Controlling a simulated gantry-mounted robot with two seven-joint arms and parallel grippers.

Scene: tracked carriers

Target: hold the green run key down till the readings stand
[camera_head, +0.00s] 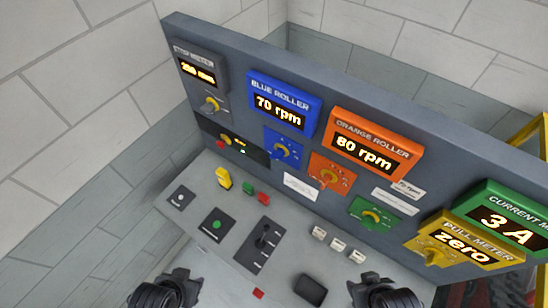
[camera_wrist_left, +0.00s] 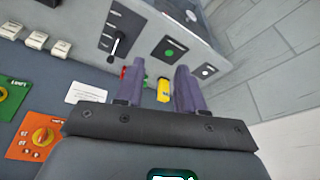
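A round green button (camera_head: 217,225) sits on a dark plate on the sloping desk; it also shows in the left wrist view (camera_wrist_left: 169,53). A small green block (camera_head: 249,188) stands beside a red block (camera_head: 263,198). No legible label tells which is the run key. The blue roller display (camera_head: 279,108) reads 70 rpm, the orange roller display (camera_head: 364,152) 80 rpm, the current meter (camera_head: 505,227) 3 A, the pull meter (camera_head: 463,247) zero. My left gripper (camera_head: 184,283) is open and empty, apart from the button. My right gripper (camera_head: 366,284) is at the desk's near edge, its fingers unclear.
A yellow part (camera_head: 223,179) stands at the desk's left. A black lever (camera_head: 264,236) is right of the button. Several white keys (camera_head: 338,244) and a dark block (camera_head: 311,290) are farther right. Knobs line the upright panel (camera_head: 220,75) behind the desk.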

